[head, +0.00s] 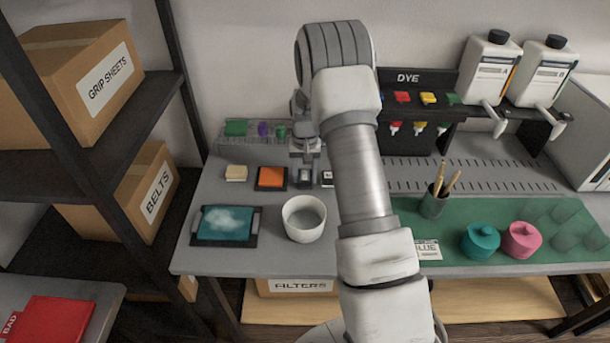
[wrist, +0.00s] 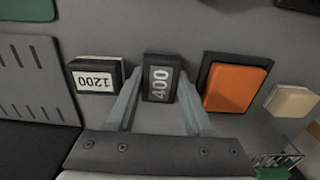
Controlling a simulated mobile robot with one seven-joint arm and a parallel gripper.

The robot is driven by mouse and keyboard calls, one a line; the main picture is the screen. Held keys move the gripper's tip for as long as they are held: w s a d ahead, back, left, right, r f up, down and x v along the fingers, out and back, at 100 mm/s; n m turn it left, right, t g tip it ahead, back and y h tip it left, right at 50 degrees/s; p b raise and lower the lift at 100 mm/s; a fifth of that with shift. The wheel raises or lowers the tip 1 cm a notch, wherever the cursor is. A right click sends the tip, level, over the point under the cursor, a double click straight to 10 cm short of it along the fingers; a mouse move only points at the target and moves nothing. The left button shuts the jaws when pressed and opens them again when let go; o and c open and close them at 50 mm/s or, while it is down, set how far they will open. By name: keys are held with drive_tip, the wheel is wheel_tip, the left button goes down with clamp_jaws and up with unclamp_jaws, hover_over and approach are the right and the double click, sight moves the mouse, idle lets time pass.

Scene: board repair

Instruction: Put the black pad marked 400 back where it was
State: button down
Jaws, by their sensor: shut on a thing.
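The black pad marked 400 (wrist: 159,84) is between the two grey fingers of my gripper (wrist: 159,95) in the wrist view. The fingers are shut on its sides. In the head view my gripper (head: 305,180) points down at the back of the grey bench, between an orange pad on black (head: 271,177) and a block marked 1200 (head: 327,178). The wrist view also shows the orange pad (wrist: 234,86) on one side and the 1200 block (wrist: 97,79) on the other. I cannot tell whether the 400 pad touches the bench.
A cream block (head: 236,173) lies left of the orange pad. A white bowl (head: 304,220) and a teal tray (head: 226,225) stand in front. A rack with green and purple pieces (head: 235,128) is behind. The dye stand (head: 405,110) is to the right.

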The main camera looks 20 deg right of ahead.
drive_tip(key=shift+f, duration=0.2)
drive_tip(key=shift+c, duration=1.5)
unclamp_jaws()
drive_tip(key=shift+r, duration=0.1)
